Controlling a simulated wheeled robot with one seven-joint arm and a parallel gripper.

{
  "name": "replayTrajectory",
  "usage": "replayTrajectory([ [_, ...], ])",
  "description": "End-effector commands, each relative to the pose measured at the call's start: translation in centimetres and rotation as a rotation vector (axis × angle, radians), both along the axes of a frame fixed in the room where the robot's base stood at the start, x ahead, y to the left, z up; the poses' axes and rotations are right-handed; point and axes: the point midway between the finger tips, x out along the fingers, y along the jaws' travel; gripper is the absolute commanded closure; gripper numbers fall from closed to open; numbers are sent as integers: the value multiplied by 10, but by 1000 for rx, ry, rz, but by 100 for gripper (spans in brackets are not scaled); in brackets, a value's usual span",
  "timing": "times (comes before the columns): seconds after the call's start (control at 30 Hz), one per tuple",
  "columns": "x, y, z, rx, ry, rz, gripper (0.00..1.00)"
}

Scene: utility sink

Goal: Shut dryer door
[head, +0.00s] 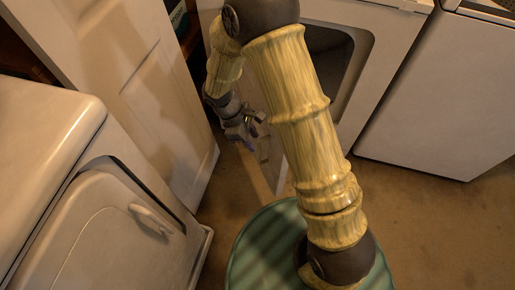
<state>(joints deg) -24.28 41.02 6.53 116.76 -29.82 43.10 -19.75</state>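The dryer (385,62) is a white machine at the back, right of centre, with a dark square opening in its front. Its door (268,160) seems to stand open, seen nearly edge-on at the left of the opening and partly hidden by my arm. My gripper (250,131) points down by the upper part of this door. I cannot tell whether it touches the door. The fingers are small and dark, and how far apart they are is unclear. No held object shows.
Another white machine (60,150) with a closed, handled door stands at the left front. A pale panelled door (130,75) leans behind it. A further white appliance (455,95) stands at the right. Brown floor (430,235) is clear at the lower right.

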Motion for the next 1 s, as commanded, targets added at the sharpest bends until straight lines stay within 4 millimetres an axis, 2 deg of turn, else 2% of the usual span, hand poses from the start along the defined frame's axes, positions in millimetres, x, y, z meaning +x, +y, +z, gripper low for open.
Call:
replayTrajectory([
  [0.03,-1,-4,-12,-2,3,-1,65],
  [0.1,-2,-9,-23,-2,1,0,65],
  [0.3,-5,-18,-45,-1,0,0,65],
  [0.67,-5,-20,-49,0,0,-1,65],
  [0.83,-5,-20,-49,0,0,0,98],
  [1.0,-5,-20,-48,0,-1,0,100],
])
